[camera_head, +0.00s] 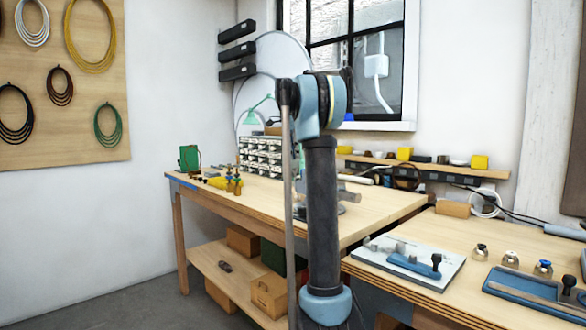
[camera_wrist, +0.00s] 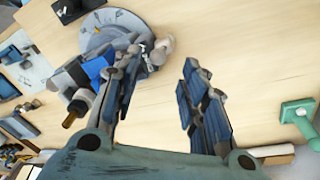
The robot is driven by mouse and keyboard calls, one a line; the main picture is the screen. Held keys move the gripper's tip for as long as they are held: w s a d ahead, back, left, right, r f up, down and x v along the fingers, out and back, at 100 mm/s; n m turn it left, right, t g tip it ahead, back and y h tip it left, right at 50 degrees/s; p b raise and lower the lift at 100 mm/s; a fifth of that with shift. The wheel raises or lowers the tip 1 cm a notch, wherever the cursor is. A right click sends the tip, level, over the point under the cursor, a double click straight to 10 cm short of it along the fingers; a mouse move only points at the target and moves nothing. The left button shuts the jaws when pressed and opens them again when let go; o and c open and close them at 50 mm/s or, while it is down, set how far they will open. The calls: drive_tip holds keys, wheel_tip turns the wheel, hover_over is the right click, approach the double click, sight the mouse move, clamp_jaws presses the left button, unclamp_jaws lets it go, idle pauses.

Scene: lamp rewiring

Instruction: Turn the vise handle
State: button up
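The vise shows in the wrist view, with a round grey base (camera_wrist: 88,38) and a blue and grey body (camera_wrist: 95,72) at upper left. A light rounded knob (camera_wrist: 160,50), possibly an end of the vise handle, is near my left fingertip. My gripper (camera_wrist: 163,62) is open, with wood tabletop showing between its fingers. The left finger overlaps the vise and hides part of it; I cannot tell whether they touch. In the head view, my arm hides my gripper and most of the vise (camera_head: 348,195).
A green T-shaped object (camera_wrist: 298,115) lies at the right of the wrist view. In the head view, a white board (camera_head: 385,262) and a blue tray (camera_head: 515,287) occupy the right bench. Small parts (camera_head: 235,187) and a drawer rack (camera_head: 262,153) stand on the left bench.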

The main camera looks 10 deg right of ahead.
drive_tip(key=shift+w+a+r, duration=0.15)
drive_tip(key=shift+w+r, duration=0.05)
drive_tip(key=shift+r, duration=1)
drive_tip(key=shift+w+a+r, duration=0.15)
drive_tip(key=shift+r, duration=1.05)
